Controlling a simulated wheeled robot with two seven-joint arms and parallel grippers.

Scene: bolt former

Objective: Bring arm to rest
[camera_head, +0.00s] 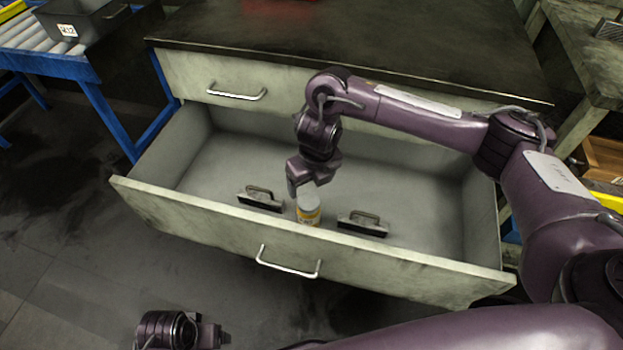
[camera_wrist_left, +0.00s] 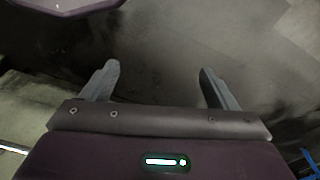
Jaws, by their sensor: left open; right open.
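My right gripper (camera_head: 303,188) is low inside the open drawer, right above a small jar (camera_head: 309,208) with a pale lid and an orange label. The jar stands upright on the drawer floor near the front wall. The right fingers are partly hidden by the wrist; whether they touch the jar I cannot tell. My left gripper (camera_wrist_left: 158,85) is open and empty in the left wrist view, with dark floor beyond its fingers. In the head view my left wrist (camera_head: 170,330) shows at the bottom left, outside the drawer.
The drawer (camera_head: 200,205) is pulled out from the cabinet under a dark worktop (camera_head: 400,45). Two dark handled blocks (camera_head: 261,199) (camera_head: 363,224) lie on either side of the jar. A closed drawer handle (camera_head: 236,96) is above. A roller conveyor with a grey bin (camera_head: 85,20) stands at upper left.

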